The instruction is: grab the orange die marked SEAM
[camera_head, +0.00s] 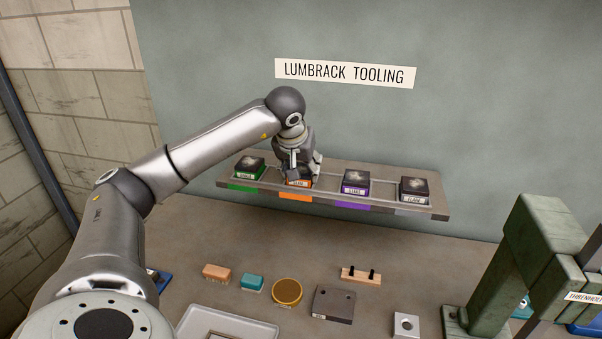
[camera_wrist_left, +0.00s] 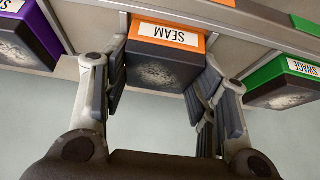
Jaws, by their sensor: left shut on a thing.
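The orange die marked SEAM (camera_wrist_left: 163,52) is a dark block with an orange, labelled base, and it sits on the wall shelf (camera_head: 335,190). In the left wrist view its label reads upside down. My left gripper (camera_wrist_left: 165,85) has a finger on each side of the die and is shut on it. In the head view the left gripper (camera_head: 301,176) reaches down over the orange die (camera_head: 298,183) and hides part of it. My right gripper is not in view.
A green die (camera_head: 249,168) stands to the left on the shelf, a purple die (camera_head: 355,184) and a grey die (camera_head: 413,190) to the right. A green press (camera_head: 535,250) stands right.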

